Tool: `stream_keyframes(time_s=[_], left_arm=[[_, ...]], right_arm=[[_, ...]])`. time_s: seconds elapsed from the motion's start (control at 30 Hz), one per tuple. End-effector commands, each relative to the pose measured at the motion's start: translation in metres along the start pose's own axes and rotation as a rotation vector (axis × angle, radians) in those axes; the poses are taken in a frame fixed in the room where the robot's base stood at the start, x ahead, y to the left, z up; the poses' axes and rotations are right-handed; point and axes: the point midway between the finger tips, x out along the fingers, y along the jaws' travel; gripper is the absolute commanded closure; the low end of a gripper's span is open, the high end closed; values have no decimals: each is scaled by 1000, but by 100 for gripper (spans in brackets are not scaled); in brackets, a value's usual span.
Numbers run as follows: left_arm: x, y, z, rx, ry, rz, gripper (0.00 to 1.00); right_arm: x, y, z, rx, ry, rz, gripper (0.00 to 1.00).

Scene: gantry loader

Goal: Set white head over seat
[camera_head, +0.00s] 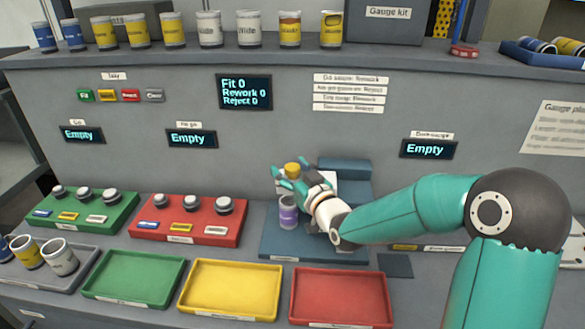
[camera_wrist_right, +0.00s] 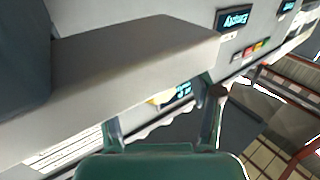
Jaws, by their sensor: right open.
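My right gripper (camera_head: 289,172) is open at the blue gauge stand (camera_head: 318,247), its fingers pointing away to the upper left. A yellow knob-like piece (camera_head: 292,169) shows between or just behind the fingers; I cannot tell if they touch it. The white head (camera_head: 328,180) is partly hidden behind the gripper. A purple-labelled can (camera_head: 288,212) stands upright on the stand just below the fingers; the seat under it is hidden. In the right wrist view a large pale block (camera_wrist_right: 130,75) lies close before the open fingers (camera_wrist_right: 160,115), with a yellow bit between them. My left gripper is out of view.
Green (camera_head: 134,278), yellow (camera_head: 230,290) and red (camera_head: 341,297) empty trays line the front. A grey tray (camera_head: 45,272) holds cans. Several cans stand on the shelf above.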

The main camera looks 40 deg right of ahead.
Motion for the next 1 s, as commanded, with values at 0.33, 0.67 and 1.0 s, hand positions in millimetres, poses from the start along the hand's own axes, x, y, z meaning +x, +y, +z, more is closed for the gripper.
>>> stream_keyframes(time_s=[0.33, 0.67, 1.0], left_arm=[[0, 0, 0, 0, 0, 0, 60], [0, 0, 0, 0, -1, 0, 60], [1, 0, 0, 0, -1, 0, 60]], right_arm=[[-50, 2, 0, 0, 1, 3, 36], [-73, 1, 1, 0, 1, 1, 36], [-72, 1, 1, 1, 1, 1, 36]])
